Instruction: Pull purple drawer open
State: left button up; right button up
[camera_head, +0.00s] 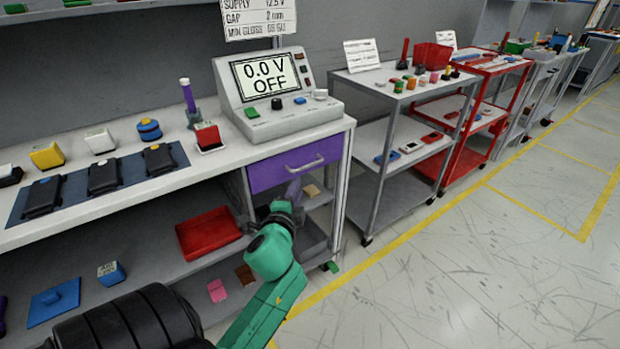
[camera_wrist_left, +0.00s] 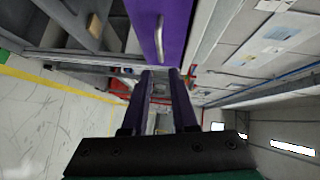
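The purple drawer (camera_head: 274,174) sits under the right end of the white bench, below the power supply, and its front looks flush with the bench. A pale bar handle (camera_head: 306,164) runs across its front. In the left wrist view the purple drawer front (camera_wrist_left: 176,14) and its handle (camera_wrist_left: 159,40) show at top centre, beyond the fingertips. My left gripper (camera_head: 294,188) is just below and in front of the drawer, apart from the handle. In the left wrist view its two fingers (camera_wrist_left: 160,78) are spread with an empty gap. My right gripper is not in view.
The power supply (camera_head: 285,120) reading 0.0 V OFF stands on the bench above. A red tray (camera_head: 208,234) lies on the lower shelf, left of my arm. A grey cart (camera_head: 372,133) stands to the right. The floor at right is clear.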

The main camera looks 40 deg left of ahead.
aim_at(308, 166)
pick_arm(q)
jog(key=x, duration=1.4)
jog(key=shift+b, duration=0.4)
jog(key=shift+d, duration=0.1)
grip_shut()
